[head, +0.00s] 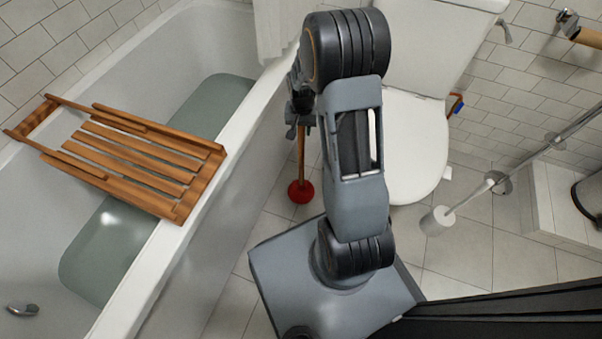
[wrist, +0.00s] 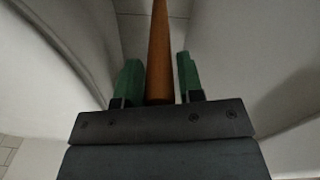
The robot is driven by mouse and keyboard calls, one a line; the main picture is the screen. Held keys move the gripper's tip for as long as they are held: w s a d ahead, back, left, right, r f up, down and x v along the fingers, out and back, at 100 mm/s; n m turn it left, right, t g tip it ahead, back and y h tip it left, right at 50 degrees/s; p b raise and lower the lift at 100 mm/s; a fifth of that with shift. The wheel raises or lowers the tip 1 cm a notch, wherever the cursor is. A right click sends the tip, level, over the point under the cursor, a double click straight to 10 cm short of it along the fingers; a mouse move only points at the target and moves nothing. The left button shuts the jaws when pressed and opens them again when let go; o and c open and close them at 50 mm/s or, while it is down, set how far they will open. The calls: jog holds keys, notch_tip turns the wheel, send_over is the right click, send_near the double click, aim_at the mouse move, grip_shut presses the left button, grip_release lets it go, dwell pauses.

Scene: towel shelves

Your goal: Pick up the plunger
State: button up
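The plunger stands upright on the tiled floor between the bathtub and the toilet. Its red rubber cup (head: 301,191) and the lower part of its wooden handle (head: 301,150) show in the head view. My gripper (head: 300,118) is at the upper part of the handle; the arm partly hides it. In the wrist view the wooden handle (wrist: 160,55) runs between the two green fingers of my gripper (wrist: 161,80). The fingers are open around the handle, with a narrow gap visible on each side.
The white bathtub (head: 225,165) with a wooden rack (head: 130,155) across it is on the left. The toilet (head: 415,150) is close on the right. Some tile floor is free around the cup.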

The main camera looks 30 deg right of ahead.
grip_shut()
jog(key=shift+r, duration=0.1)
